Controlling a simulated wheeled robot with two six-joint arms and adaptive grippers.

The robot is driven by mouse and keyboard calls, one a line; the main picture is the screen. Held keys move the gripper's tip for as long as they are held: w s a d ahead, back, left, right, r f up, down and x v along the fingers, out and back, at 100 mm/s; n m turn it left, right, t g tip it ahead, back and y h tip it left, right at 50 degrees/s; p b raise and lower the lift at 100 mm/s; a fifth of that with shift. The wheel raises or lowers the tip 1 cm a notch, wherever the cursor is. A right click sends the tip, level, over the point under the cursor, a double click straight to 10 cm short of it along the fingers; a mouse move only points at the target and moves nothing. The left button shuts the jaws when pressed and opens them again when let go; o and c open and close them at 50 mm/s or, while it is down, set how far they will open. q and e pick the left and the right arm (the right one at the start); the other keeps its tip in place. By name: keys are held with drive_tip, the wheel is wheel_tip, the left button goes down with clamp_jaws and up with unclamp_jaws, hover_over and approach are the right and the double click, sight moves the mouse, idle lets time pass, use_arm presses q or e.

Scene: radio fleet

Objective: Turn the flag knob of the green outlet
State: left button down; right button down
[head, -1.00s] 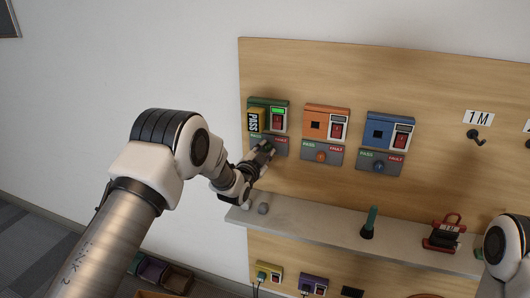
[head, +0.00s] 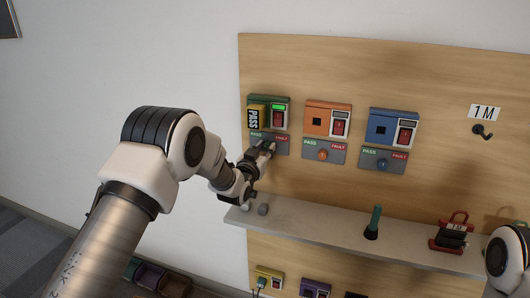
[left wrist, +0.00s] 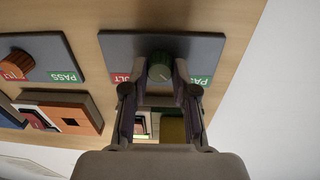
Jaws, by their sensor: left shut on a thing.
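The green outlet (head: 283,101) is at the upper left of the wooden board, with a lit green display, a red switch and a yellow PASS tag on its left part. Below it is its grey plate (head: 281,151) with PASS and FAULT labels. My left gripper (head: 266,148) is at this plate and hides the knob in the head view. In the left wrist view, the dark green knob (left wrist: 160,66) sits between the fingertips of my left gripper (left wrist: 162,72), which is shut on it. My right gripper is out of view.
An orange outlet (head: 316,106) and a blue outlet (head: 382,117) with their own knobs are to the right. A grey shelf (head: 320,230) below holds a small grey piece (head: 263,209), a dark green upright handle (head: 374,221) and a red-black device (head: 453,234).

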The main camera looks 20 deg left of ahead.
use_arm(q)
drive_tip(key=shift+f+n, duration=0.2)
drive_tip(key=shift+n, duration=0.1)
drive_tip(key=c, duration=0.9)
unclamp_jaws()
drive_tip(key=shift+r, duration=0.1)
drive_tip(key=shift+s, duration=0.15)
drive_tip(key=s, duration=1.1)
drive_tip(key=shift+s+a+f, duration=0.3)
drive_tip(key=shift+s+a, duration=0.1)
drive_tip(key=shift+a, duration=0.05)
